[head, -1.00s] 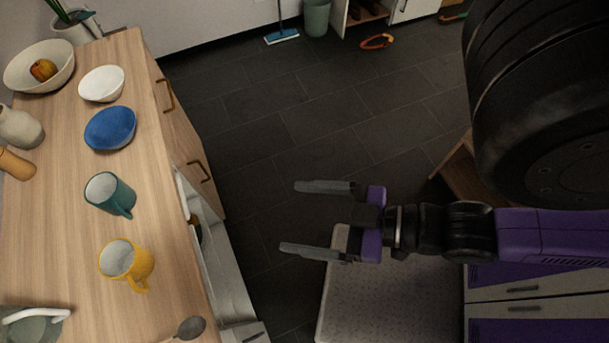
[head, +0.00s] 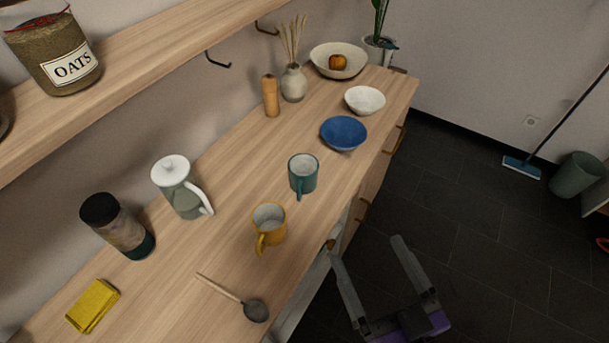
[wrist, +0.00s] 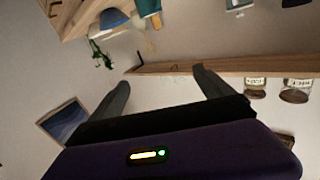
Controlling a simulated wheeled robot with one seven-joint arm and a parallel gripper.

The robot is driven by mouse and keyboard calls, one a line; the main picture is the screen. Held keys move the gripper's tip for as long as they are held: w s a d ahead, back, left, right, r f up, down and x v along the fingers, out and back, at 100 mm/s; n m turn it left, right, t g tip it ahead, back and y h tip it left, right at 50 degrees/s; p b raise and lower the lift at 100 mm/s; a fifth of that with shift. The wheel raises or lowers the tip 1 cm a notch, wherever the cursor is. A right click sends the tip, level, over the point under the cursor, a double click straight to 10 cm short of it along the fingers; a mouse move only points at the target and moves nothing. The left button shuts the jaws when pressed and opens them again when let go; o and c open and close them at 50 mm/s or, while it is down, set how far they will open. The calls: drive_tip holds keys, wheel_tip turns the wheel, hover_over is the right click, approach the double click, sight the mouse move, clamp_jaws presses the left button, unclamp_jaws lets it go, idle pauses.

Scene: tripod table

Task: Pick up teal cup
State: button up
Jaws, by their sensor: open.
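The teal cup (head: 303,175) stands upright on the wooden counter (head: 225,253), its handle facing the front edge. It sits between a yellow mug (head: 268,226) and a blue bowl (head: 343,133). My gripper (head: 368,250) is open and empty in the head view, off the counter's front edge, to the right of and below the cup. In the wrist view my gripper (wrist: 160,82) also shows open with nothing between its fingers. A teal object at the top of the wrist view is cut off, and I cannot tell surely if it is the cup.
A white-lidded jug (head: 180,187), dark jar (head: 118,226), yellow cloth (head: 93,306) and spoon (head: 240,301) lie toward the left and front. A white bowl (head: 365,100) and fruit bowl (head: 338,61) stand farther back. A shelf (head: 130,60) overhangs the wall side.

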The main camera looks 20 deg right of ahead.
drive_tip(key=w+a+n+g+y+p, duration=0.1)
drive_tip(key=w+a+n+g+y, duration=0.3)
drive_tip(key=w, duration=1.5)
drive_tip(key=w+a+n+g+y, duration=0.15)
drive_tip(key=w+a+n, duration=0.4)
drive_tip(key=w, duration=1.45)
drive_tip(key=n+g+h, duration=0.5)
drive_tip(key=n+g, duration=0.4)
drive_tip(key=g, duration=0.4)
approach(303, 172)
drive_tip(key=s+r, duration=0.1)
drive_tip(key=s, duration=0.2)
drive_tip(key=shift+m+y, duration=0.25)
drive_tip(key=shift+s+a+f+p, duration=0.15)
drive_tip(key=shift+f+p, duration=0.1)
drive_tip(key=shift+f, duration=0.95)
drive_tip(key=shift+w+a+f+p, duration=0.1)
drive_tip(key=shift+f+p, duration=0.15)
drive_tip(key=shift+f, duration=0.95)
drive_tip(key=shift+s+a+f+p, duration=0.15)
drive_tip(key=shift+f+p, duration=0.1)
drive_tip(key=shift+f, duration=0.95)
drive_tip(key=shift+w, duration=0.1)
drive_tip(key=c, duration=1.9)
drive_tip(key=shift+o, duration=0.2)
drive_tip(key=shift+r, duration=0.15)
